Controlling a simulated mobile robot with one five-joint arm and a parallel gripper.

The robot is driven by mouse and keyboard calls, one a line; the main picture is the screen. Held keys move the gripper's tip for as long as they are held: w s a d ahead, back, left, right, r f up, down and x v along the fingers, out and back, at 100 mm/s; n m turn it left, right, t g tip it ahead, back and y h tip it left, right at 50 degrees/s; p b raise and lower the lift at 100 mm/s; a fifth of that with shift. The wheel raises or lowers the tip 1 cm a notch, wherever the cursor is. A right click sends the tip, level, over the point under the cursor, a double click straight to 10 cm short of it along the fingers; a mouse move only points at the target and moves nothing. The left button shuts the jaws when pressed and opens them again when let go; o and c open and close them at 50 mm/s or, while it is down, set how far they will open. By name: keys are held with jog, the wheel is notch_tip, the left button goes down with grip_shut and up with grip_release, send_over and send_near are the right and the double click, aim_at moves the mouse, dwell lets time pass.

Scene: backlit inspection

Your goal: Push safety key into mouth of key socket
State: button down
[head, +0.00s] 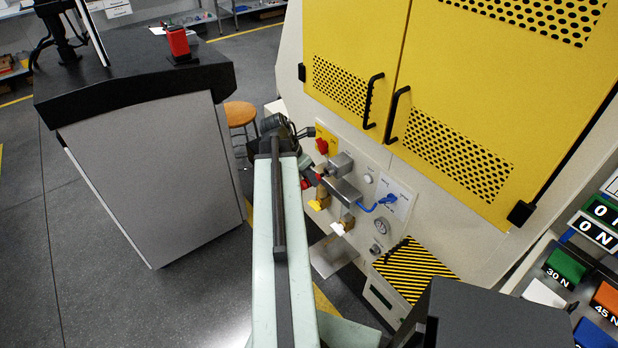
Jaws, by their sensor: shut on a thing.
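My gripper (311,177) is at the far end of my pale green arm, in front of the cream control panel under the yellow cabinet. It is small in view and partly hidden by my own arm. It is shut on the safety key, of which only a small red part (321,174) seems to show at the jaws. Grey metal box-like fittings (345,191) stand out from the panel just right of the gripper. The key socket seems to be among them, but its mouth cannot be made out. Whether key and socket touch cannot be told.
A striped box (415,268) stands below right.

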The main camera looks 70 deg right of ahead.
aim_at(320, 175)
jog(key=shift+s+d, duration=0.1)
jog(key=shift+d, duration=0.1)
jog(key=shift+s+d, duration=0.4)
jog(key=shift+d, duration=0.25)
jog(key=shift+s+d, duration=0.4)
jog(key=shift+d, duration=0.2)
jog(key=c, duration=1.1)
grip_release()
jog(key=shift+o, duration=0.2)
jog(key=p+v, duration=0.7)
jog(key=v, duration=0.1)
jog(key=shift+s, duration=0.15)
jog(key=shift+f, duration=0.1)
